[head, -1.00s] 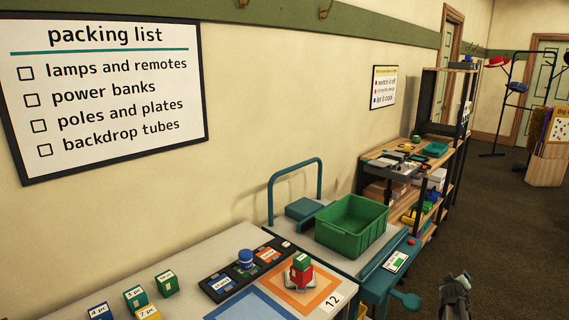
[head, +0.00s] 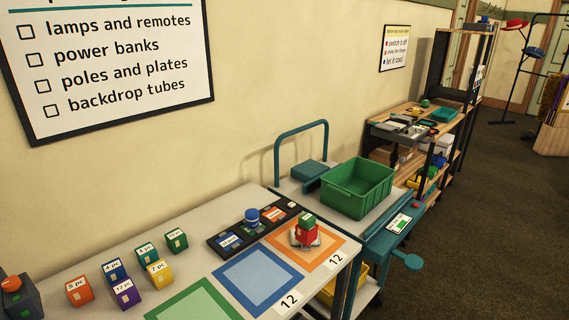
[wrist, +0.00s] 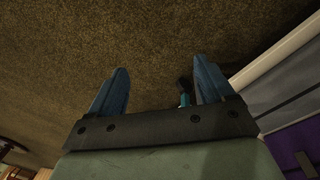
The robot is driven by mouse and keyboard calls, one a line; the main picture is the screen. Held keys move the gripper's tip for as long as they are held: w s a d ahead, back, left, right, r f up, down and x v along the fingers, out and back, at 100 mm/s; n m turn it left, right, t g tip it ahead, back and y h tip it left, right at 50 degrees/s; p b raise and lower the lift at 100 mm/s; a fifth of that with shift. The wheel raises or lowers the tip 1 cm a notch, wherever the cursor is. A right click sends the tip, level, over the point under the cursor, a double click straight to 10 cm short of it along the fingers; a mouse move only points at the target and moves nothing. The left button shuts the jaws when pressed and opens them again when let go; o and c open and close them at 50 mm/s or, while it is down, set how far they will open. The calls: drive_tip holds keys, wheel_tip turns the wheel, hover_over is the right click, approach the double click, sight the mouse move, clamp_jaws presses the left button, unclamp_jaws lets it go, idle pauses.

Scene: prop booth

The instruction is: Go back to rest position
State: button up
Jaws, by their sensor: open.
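My gripper (wrist: 160,92) shows in the wrist view with its two blue fingers apart and nothing between them. It hangs over brown carpet, and a pale table edge lies to its right. It does not show in the head view now. In the head view, a red block with a green block on top (head: 306,232) stands on a small pale base in the orange square (head: 329,257) on the table. No gripper is near it there.
Several coloured blocks, such as the orange one (head: 79,291), stand at the table's left. A black tray (head: 228,240) carries a blue round piece (head: 252,216). A green bin (head: 357,188) sits on the cart behind. Carpet (head: 480,240) at the right is clear.

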drive_tip(key=s+a+g, duration=0.2)
drive_tip(key=s+a, duration=0.2)
drive_tip(key=s, duration=0.3)
drive_tip(key=s+a+g+y, duration=0.1)
drive_tip(key=s+a, duration=0.3)
drive_tip(key=s, duration=0.4)
drive_tip(key=s+a+g, duration=0.3)
drive_tip(key=s+a, duration=0.1)
drive_tip(key=s, duration=0.4)
drive_tip(key=shift+a+f+g+y, duration=0.25)
drive_tip(key=shift+f+g+y, duration=0.05)
drive_tip(key=shift+f, duration=0.1)
